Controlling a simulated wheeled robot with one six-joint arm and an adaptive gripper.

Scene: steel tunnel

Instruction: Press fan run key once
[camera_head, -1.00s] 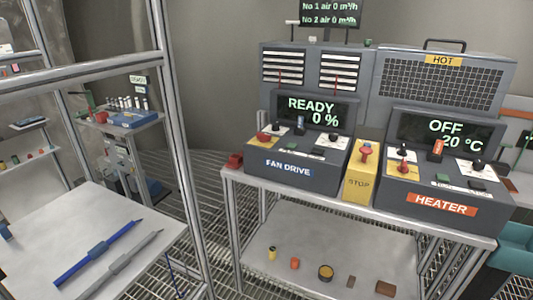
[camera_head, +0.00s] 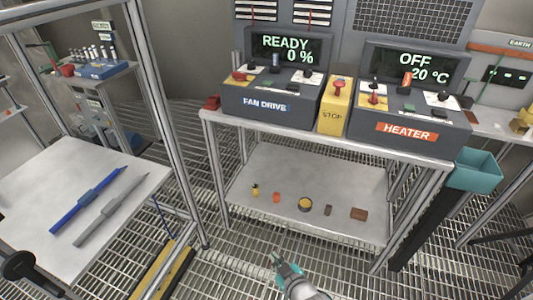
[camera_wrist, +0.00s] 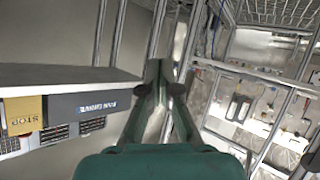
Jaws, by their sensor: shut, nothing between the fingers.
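The fan drive box (camera_head: 270,100) stands on the upper shelf of the bench in the head view, its screen (camera_head: 285,50) reading READY 0 %. Its sloped top carries a red control, a dark lever, a black knob and small keys; the key labels are too small to read. My gripper (camera_head: 275,257) is low in front of the bench, well below and apart from the fan drive box. In the wrist view my gripper (camera_wrist: 158,75) is shut and empty, and the fan drive box (camera_wrist: 95,105) appears upside down at the left.
A yellow STOP box (camera_head: 334,108) stands between the fan drive and the heater (camera_head: 407,128), which reads OFF 20 °C. Small items lie on the lower shelf (camera_head: 250,215). A white table (camera_head: 60,185) with metal posts stands at left; a teal bin (camera_head: 474,170) is at right.

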